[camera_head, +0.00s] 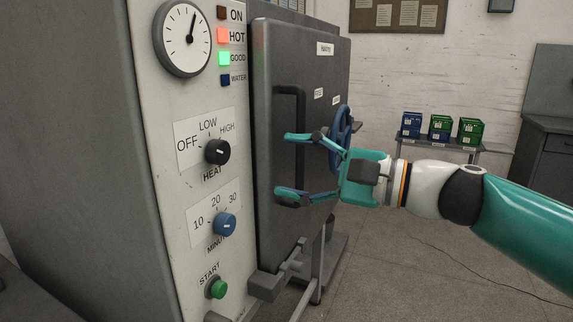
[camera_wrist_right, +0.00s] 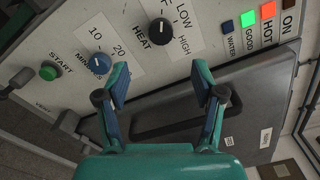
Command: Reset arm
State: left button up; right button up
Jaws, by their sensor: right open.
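My right gripper (camera_head: 288,168) is open and empty, with teal fingers and dark blue pads. In the head view it overlaps the grey machine door (camera_head: 277,100), close to the black door handle (camera_head: 302,112). In the wrist view the open fingers (camera_wrist_right: 158,85) point toward the white control panel (camera_wrist_right: 130,22), and the handle (camera_wrist_right: 170,125) shows behind and between them. I cannot tell whether a finger touches the door. My left gripper is in neither view.
The panel carries a dial gauge (camera_head: 184,38), a black HEAT knob (camera_head: 217,151), a blue minutes knob (camera_head: 225,223) and a green START button (camera_head: 216,289). HOT and GOOD lamps glow. A blue handwheel (camera_head: 341,133) is on the door. Crates (camera_head: 439,129) stand on a rear shelf.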

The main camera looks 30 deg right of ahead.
dwell(0.3)
jog(key=w+f+g+h, duration=0.2)
jog(key=w+f, duration=0.2)
jog(key=f, duration=0.7)
jog(key=w+f+g+h, duration=0.2)
jog(key=w+f, duration=0.1)
jog(key=f, duration=0.9)
notch_tip(320, 180, down, 19)
jog(key=s+a+n+g+h, duration=0.2)
jog(key=n+g, duration=0.1)
jog(key=g, duration=0.1)
jog(key=s+a+f+n+g+h, duration=0.1)
jog(key=s+a+f+n+g, duration=0.3)
jog(key=s+f, duration=0.75)
jog(key=s+a+f+n+g, duration=0.1)
jog(key=s+a+f+n, duration=0.4)
jog(key=s+f, duration=0.65)
notch_tip(320, 180, up, 14)
jog(key=w+n+p, duration=0.1)
jog(key=p, duration=1.6)
jog(key=shift+w+d+g, duration=0.3)
jog(key=shift+d, duration=0.05)
